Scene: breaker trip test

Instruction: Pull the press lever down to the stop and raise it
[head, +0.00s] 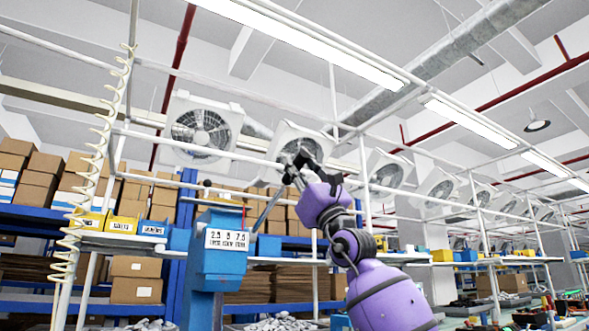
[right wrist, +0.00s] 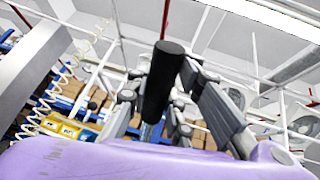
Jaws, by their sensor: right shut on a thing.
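The blue press (head: 220,262) stands left of centre in the head view, with a white number label on its front. Its thin grey lever (head: 267,212) slants up and right from the press head. My right gripper (head: 291,170) is at the upper end of this lever, high above the press head, and covers the grip there. In the right wrist view, the black cylindrical lever grip (right wrist: 163,85) lies between the grey fingers of my right gripper (right wrist: 160,105), which is shut on it. My left gripper is not in view.
Blue shelves with cardboard boxes (head: 136,280) stand behind the press. White frame rails (head: 250,155) cross near my right gripper, and a coiled yellow hose (head: 85,190) hangs at left. Yellow and blue bins (head: 120,226) sit left of the press.

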